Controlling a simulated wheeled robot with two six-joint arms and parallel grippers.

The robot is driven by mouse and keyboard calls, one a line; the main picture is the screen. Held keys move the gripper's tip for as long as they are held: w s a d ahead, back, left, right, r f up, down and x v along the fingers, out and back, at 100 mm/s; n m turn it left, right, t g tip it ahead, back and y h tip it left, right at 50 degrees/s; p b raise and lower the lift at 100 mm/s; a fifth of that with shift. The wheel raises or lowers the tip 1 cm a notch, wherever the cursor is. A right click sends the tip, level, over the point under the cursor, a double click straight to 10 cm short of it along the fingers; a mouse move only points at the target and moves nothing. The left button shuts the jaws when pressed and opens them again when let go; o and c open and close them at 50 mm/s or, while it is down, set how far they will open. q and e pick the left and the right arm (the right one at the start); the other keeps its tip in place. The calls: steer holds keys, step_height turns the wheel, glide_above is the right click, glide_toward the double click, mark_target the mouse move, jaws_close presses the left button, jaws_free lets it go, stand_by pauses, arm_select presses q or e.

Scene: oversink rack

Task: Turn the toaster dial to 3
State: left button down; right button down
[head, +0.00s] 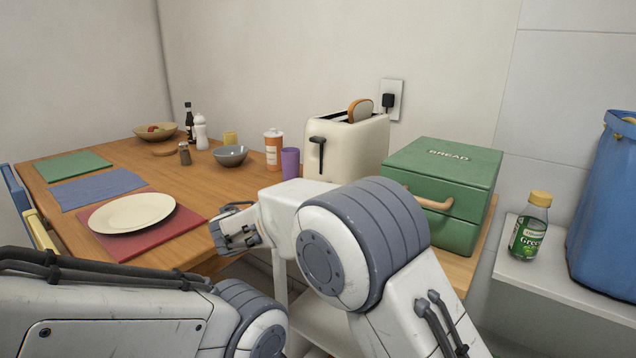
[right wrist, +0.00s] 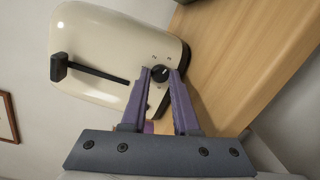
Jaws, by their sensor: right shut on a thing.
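The cream toaster (head: 346,150) stands on the wooden table against the wall, with a slice of bread in its slot. Its black lever (head: 317,142) is on the end face. In the right wrist view the toaster (right wrist: 105,45) appears turned on its side. My right gripper (right wrist: 160,75) is shut on the dial, one purple finger on each side. In the head view my right arm hides the dial and these fingertips. My left gripper cannot be made out.
A green bread box (head: 447,180) stands close at the toaster's right. A purple cup (head: 290,163) and an orange-white bottle (head: 273,148) are just left of it. A plate (head: 132,213) lies on a red mat further left. A jar (head: 530,228) stands on the right-hand ledge.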

steer(key=shift+r+n+p, duration=0.2)
steer(key=shift+n+p, duration=0.3)
steer(key=c, duration=0.7)
jaws_free()
steer(key=shift+f, duration=0.1)
steer(key=shift+o, duration=0.2)
